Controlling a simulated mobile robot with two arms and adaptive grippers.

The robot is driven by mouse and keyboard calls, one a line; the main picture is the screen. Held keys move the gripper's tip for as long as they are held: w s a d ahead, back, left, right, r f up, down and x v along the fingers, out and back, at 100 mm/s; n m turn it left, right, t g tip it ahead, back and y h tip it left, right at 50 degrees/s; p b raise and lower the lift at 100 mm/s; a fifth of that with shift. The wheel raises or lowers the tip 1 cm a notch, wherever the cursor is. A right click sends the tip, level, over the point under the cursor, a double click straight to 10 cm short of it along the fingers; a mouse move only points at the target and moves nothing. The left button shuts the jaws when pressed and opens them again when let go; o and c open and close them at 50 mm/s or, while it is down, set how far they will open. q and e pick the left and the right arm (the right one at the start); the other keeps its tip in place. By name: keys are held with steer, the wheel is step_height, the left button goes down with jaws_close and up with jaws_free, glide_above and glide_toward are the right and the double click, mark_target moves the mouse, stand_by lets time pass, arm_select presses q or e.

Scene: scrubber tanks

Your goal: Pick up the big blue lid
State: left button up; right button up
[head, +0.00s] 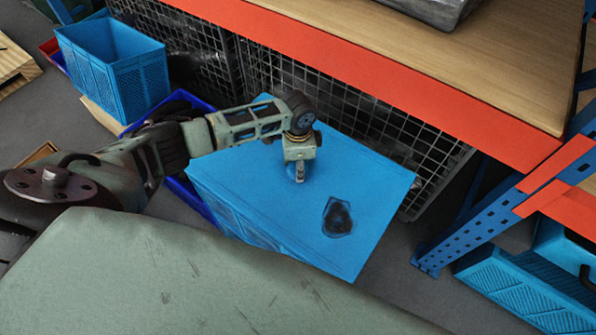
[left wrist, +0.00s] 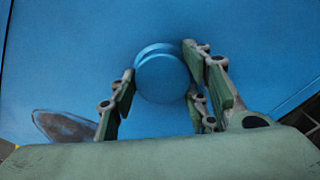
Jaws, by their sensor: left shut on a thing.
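The big blue lid (head: 375,185) is a flat square top on a large blue box (head: 245,225); it shows no clear gap above the box. A dark worn patch marks the lid's front right. In the left wrist view the lid (left wrist: 60,60) fills most of the picture, with a round blue knob (left wrist: 160,80) standing on it. My left gripper (head: 299,176) reaches down onto the middle of the lid. Its fingers (left wrist: 160,68) stand on either side of the knob, shut on it. In the head view the knob is mostly hidden by the gripper. My right gripper is not in view.
A rack with an orange beam (head: 400,75) and wooden shelf (head: 500,60) stands behind the box. A wire mesh cage (head: 350,110) is under it. A blue rack post (head: 465,215) is at right. A blue crate (head: 115,70) stands at upper left.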

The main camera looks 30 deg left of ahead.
arm_select(q)
steer(key=shift+d, duration=0.1)
steer(key=shift+r, duration=0.45)
step_height(320, 180, up, 4)
steer(key=shift+d+f, duration=0.15)
steer(key=shift+f, duration=0.05)
steer(key=s+d+r, duration=0.1)
steer(key=d+r, duration=0.6)
steer(key=d, duration=0.4)
steer(key=shift+d, duration=0.15)
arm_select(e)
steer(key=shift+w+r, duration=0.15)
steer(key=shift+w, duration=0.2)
arm_select(q)
steer(key=shift+r+p, duration=0.9)
steer(key=shift+p, duration=0.6)
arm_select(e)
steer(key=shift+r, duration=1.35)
arm_select(q)
steer(key=shift+r+p, duration=2.45)
steer(key=shift+p, duration=0.6)
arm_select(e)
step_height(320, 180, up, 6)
